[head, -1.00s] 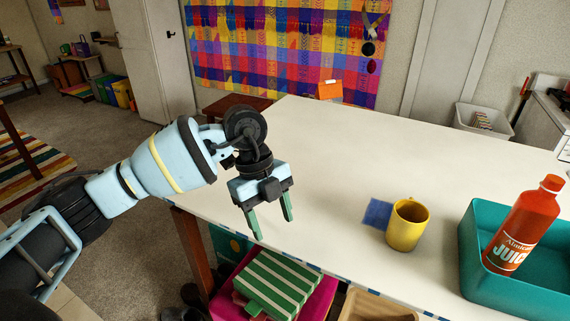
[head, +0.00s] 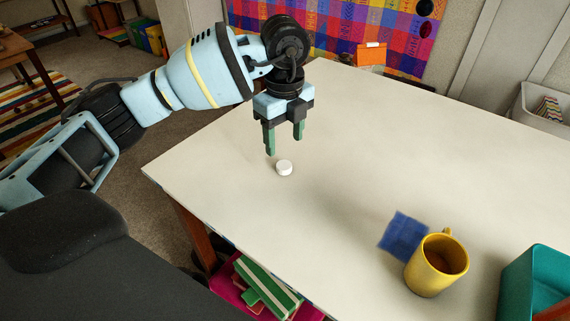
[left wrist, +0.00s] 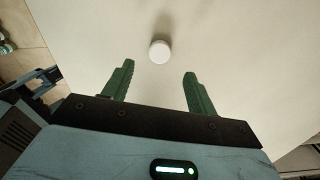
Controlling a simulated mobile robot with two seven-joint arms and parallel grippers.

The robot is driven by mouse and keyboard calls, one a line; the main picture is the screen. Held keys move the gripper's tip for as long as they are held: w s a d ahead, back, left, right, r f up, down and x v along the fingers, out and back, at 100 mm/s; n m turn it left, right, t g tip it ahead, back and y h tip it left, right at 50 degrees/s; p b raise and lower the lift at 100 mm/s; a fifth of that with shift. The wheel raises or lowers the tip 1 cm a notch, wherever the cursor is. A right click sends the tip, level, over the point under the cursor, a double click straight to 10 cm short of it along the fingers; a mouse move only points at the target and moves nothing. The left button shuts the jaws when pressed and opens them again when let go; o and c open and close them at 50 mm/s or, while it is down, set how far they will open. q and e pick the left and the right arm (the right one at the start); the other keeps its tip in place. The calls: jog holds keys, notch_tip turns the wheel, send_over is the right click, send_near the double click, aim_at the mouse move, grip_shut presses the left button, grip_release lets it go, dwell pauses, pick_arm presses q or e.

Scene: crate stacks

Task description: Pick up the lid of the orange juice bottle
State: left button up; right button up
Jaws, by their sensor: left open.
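A small white round lid (head: 284,167) lies flat on the white table near its left edge. It also shows in the left wrist view (left wrist: 160,51), a little beyond the fingertips and centred between them. My left gripper (head: 285,146) points down, just behind and above the lid in the head view. Its two green fingers are apart with nothing between them, as the left wrist view (left wrist: 158,69) also shows. Only a sliver of the orange-red juice bottle (head: 557,311) shows at the lower right corner, in the teal crate (head: 520,285). My right gripper is not in view.
A yellow mug (head: 430,277) stands near the front edge of the white table (head: 370,130), beside a blue cloth square (head: 403,236). An orange box (head: 371,54) is beyond the table's far edge. The table's middle is clear.

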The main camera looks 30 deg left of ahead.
aim_at(284, 165)
pick_arm(q)
jog(key=shift+w+f, duration=0.15)
jog(key=shift+f, duration=3.15)
jog(key=c, duration=1.1)
jog(key=shift+r, duration=0.5)
jog(key=r, duration=0.1)
jog(key=s+r, duration=0.1)
jog(key=shift+s+d+r, duration=0.1)
jog(key=shift+r, duration=0.2)
jog(key=s+d, duration=0.1)
jog(key=s, duration=0.3)
jog(key=s+d+r, duration=0.1)
jog(key=s, duration=0.4)
jog(key=s+d, duration=0.2)
jog(key=s, duration=0.3)
jog(key=shift+s+d+r+p, duration=0.1)
jog(key=shift+s+r+p, duration=0.1)
jog(key=shift+s+p, duration=0.1)
